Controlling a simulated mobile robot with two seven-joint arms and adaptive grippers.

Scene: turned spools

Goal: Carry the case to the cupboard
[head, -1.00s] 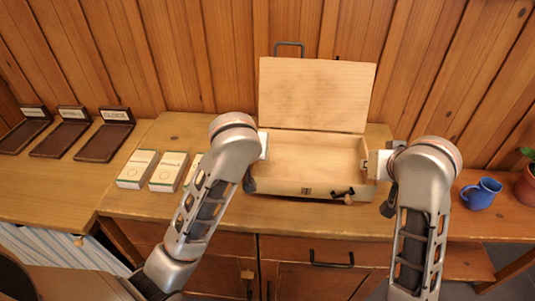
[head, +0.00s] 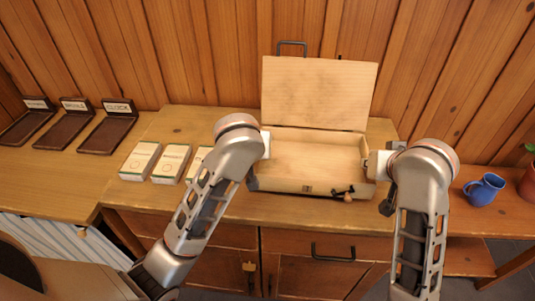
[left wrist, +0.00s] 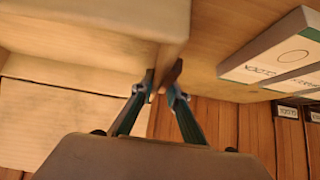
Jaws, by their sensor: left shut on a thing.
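The case (head: 315,188) is a pale wooden box with its lid (head: 318,92) raised, on the wooden cabinet top. Its inside looks empty. My left gripper (left wrist: 161,88) is at the case's left side, shut on its edge or a small brown part there; I cannot tell which. In the left wrist view the case wall (left wrist: 85,45) fills the upper left. My right gripper (head: 383,168) is at the case's right side, its fingers mostly hidden by my arm. Below the top are wooden cupboard doors (head: 305,277) with a dark handle (head: 332,252).
White boxes with green edges (head: 171,162) stand left of the case, close to my left arm. Dark labelled trays (head: 108,133) lie farther left. A blue mug (head: 484,189) and a plant pot (head: 528,185) stand at the right. A plank wall (head: 190,60) rises behind.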

